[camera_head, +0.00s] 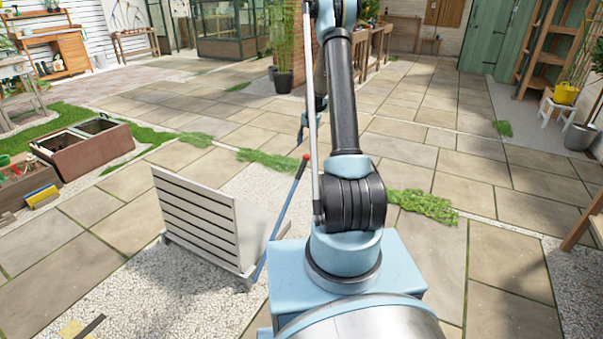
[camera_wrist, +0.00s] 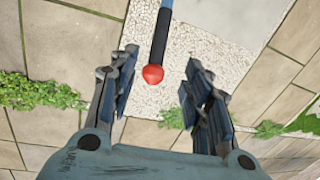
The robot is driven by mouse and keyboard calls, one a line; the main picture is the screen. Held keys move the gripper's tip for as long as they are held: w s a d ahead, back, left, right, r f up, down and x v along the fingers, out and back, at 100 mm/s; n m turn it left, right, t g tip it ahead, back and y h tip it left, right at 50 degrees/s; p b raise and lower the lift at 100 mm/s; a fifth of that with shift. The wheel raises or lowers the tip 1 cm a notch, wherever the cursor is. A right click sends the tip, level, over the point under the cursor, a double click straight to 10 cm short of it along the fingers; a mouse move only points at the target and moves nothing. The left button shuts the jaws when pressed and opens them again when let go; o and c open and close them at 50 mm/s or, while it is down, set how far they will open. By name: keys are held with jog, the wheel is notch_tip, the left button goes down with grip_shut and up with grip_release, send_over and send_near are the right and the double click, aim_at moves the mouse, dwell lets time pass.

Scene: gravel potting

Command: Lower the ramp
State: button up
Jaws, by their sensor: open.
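A pale slatted panel that looks like the ramp (camera_head: 200,222) stands steeply tilted on a low frame at the left of centre in the head view. A long blue lever (camera_head: 282,215) with a black grip and a red knob leans up beside its right side. The lever's base is near the frame's right corner. In the wrist view the red knob (camera_wrist: 153,74) and black grip point toward the palm. My gripper (camera_wrist: 160,62) is open, with its fingers on either side of the lever's end. Contact cannot be told. The ramp is outside the wrist view.
White gravel (camera_head: 180,290) lies under and around the frame. Paving surrounds it, with low green tufts (camera_head: 425,205). A brown open box (camera_head: 85,155) stands at the left, and a planter (camera_head: 20,185) with a yellow item is at the left edge. Paving on the right is mostly clear.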

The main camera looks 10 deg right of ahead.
aim_at(302, 167)
jog(key=f, duration=0.5)
jog(key=w+a+f, duration=0.1)
jog(key=f, duration=0.5)
jog(key=a+f, duration=0.1)
jog(key=f, duration=0.5)
jog(key=shift+w+a+f, duration=0.1)
jog(key=shift+w+a, duration=0.05)
jog(key=shift+w, duration=0.05)
grip_shut()
